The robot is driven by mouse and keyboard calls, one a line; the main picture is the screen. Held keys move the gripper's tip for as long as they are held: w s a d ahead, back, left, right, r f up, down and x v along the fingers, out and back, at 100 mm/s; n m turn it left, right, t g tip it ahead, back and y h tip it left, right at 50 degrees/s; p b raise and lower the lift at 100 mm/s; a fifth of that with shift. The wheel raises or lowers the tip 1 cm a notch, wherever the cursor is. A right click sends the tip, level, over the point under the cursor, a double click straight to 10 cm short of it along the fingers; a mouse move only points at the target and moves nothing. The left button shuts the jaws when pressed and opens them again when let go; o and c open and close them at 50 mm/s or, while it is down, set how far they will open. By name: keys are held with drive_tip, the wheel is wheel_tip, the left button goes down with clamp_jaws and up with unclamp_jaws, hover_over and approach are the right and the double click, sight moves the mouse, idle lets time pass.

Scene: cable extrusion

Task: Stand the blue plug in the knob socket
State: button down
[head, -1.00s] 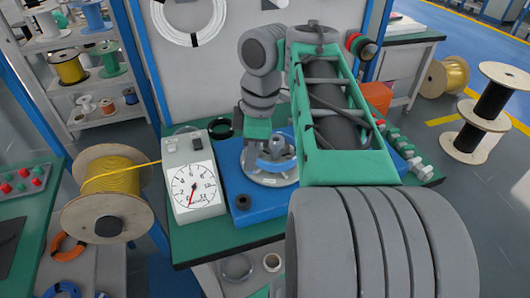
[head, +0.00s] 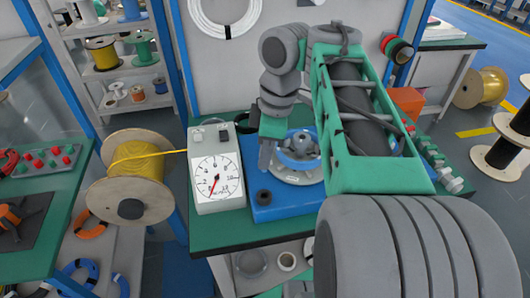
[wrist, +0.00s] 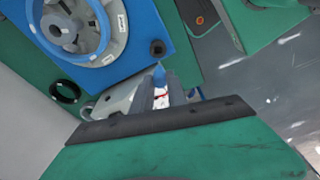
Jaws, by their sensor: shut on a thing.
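My gripper (wrist: 164,88) is shut on the blue plug (wrist: 158,71); its blue tip and a white-and-red part show between the fingers in the wrist view. In the head view the gripper (head: 266,165) hangs at the left side of the round grey-and-blue fixture (head: 300,155), and the plug cannot be made out. The black knob socket (head: 263,197), a short round piece with a hole, is on the blue base plate (head: 285,208). In the wrist view the socket (wrist: 157,47) lies just beyond the plug's tip, apart from it in the picture.
A white dial gauge box (head: 217,178) stands left of the blue plate. A spool of yellow cable (head: 136,175) is farther left. A black ring (wrist: 67,92) lies on the green bench. Several knobs (head: 440,165) line the bench's right side.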

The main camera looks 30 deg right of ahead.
drive_tip(key=shift+f+b, duration=4.9)
drive_tip(key=shift+f, duration=0.35)
drive_tip(key=shift+f+b, duration=0.35)
drive_tip(key=shift+f, duration=0.05)
drive_tip(key=c, duration=1.2)
unclamp_jaws()
drive_tip(key=shift+c, duration=0.2)
drive_tip(key=shift+r, duration=0.1)
wheel_tip(320, 180, up, 8)
drive_tip(key=p, duration=0.8)
